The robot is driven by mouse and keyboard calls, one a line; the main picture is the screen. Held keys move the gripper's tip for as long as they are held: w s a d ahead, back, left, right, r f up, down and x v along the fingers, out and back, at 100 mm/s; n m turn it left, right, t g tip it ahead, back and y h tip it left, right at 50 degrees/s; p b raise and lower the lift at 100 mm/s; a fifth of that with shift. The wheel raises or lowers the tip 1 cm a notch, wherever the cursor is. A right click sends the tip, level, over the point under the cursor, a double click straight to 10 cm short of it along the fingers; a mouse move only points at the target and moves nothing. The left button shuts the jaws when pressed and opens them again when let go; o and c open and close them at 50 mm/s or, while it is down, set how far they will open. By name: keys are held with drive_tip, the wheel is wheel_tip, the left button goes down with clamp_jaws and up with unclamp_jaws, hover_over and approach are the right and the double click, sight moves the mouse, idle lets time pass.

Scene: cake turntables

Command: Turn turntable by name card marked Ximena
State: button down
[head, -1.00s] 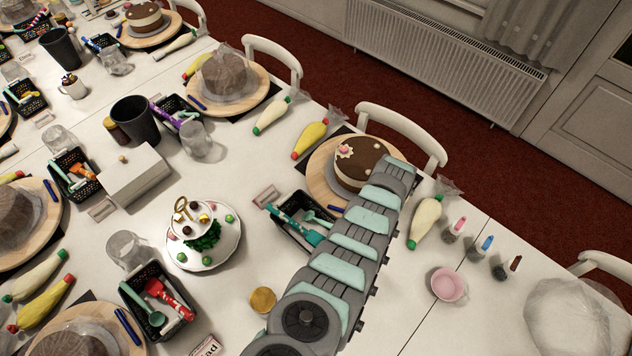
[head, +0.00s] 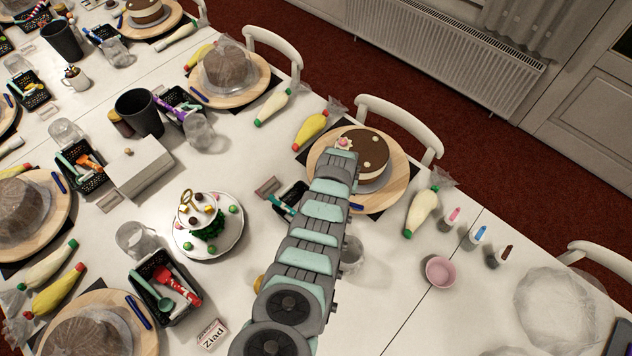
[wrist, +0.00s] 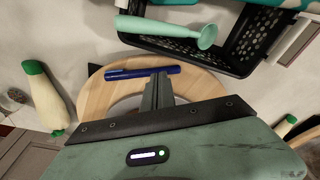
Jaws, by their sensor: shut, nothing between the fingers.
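A wooden turntable (head: 399,188) bears a brown and white cake (head: 375,158) with a pink flower at the right part of the table in the head view. A small name card (head: 266,187) stands left of it; its writing is too small to read. My arm covers the turntable's left front and hides my gripper in the head view. In the wrist view my gripper (wrist: 160,88) is shut and empty over the turntable's rim (wrist: 94,100), next to the blue bar (wrist: 142,72) on the rim. I cannot tell whether it touches the bar.
A black basket (wrist: 180,48) with a mint tool (wrist: 170,29) lies just beyond the rim in the wrist view. A piping bag (head: 422,211) and pink bowl (head: 440,271) stand right of the turntable. A cake stand (head: 208,239) and a card reading Ziad (head: 212,335) are left.

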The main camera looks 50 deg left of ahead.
sight(355, 204)
drive_tip(key=shift+f, duration=0.1)
idle(0.3)
drive_tip(key=shift+f+b, duration=0.75)
drive_tip(key=shift+d+r, duration=0.1)
drive_tip(key=shift+r, duration=0.05)
drive_tip(key=shift+w+d, duration=0.2)
drive_tip(key=shift+d, duration=0.05)
drive_tip(key=w+d, duration=0.2)
drive_tip(key=d, duration=0.1)
drive_tip(key=w+d, duration=0.1)
drive_tip(key=shift+d, duration=0.4)
